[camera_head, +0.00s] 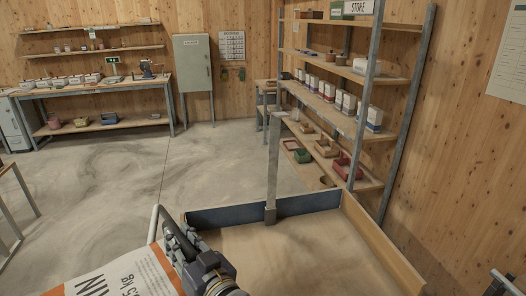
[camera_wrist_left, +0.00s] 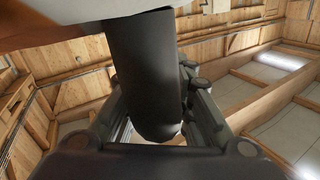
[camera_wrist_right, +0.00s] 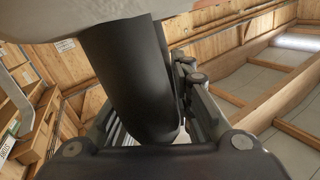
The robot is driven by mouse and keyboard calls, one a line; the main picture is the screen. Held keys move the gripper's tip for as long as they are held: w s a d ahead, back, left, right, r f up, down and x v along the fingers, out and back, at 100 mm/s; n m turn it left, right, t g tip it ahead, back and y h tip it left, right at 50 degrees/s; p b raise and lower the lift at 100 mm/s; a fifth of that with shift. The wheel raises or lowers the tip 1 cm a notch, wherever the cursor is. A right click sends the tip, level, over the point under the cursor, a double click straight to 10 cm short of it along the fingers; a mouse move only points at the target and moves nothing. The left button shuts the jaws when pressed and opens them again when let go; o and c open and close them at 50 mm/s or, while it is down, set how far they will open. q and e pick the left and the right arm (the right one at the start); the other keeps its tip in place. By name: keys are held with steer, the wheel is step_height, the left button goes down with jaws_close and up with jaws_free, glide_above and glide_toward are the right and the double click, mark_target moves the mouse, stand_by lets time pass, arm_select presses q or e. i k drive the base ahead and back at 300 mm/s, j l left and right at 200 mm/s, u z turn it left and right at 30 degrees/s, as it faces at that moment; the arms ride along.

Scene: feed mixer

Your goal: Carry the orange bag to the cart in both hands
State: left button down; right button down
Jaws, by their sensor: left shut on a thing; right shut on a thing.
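The orange bag (camera_head: 120,277), white with orange parts and dark print, shows in part at the lower left of the head view. My right gripper (camera_head: 177,237) is at its right edge. In the right wrist view a dark rounded grip piece (camera_wrist_right: 130,80) sits between the fingers, under the pale bag (camera_wrist_right: 70,15). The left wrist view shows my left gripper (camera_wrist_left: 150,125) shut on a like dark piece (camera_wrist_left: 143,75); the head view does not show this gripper. A low-walled wooden bed (camera_head: 385,245), apparently the cart, lies right of the bag.
A grey post (camera_head: 272,170) stands at the bed's dark far wall (camera_head: 235,212). A pale bent tube (camera_head: 154,225) rises beside the bag. Store shelves (camera_head: 385,130) stand behind the bed at right. A workbench (camera_head: 105,82) is at the back left, with open floor (camera_head: 110,165) before it.

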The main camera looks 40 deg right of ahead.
mark_target(288, 268)
steer(key=l+z, duration=0.3)
steer(key=l, duration=0.3)
steer(key=i+l+z, duration=0.15)
steer(key=l+z, duration=0.15)
steer(key=l, duration=0.25)
steer(key=i+l+z, duration=0.3)
steer(key=i+j, duration=0.05)
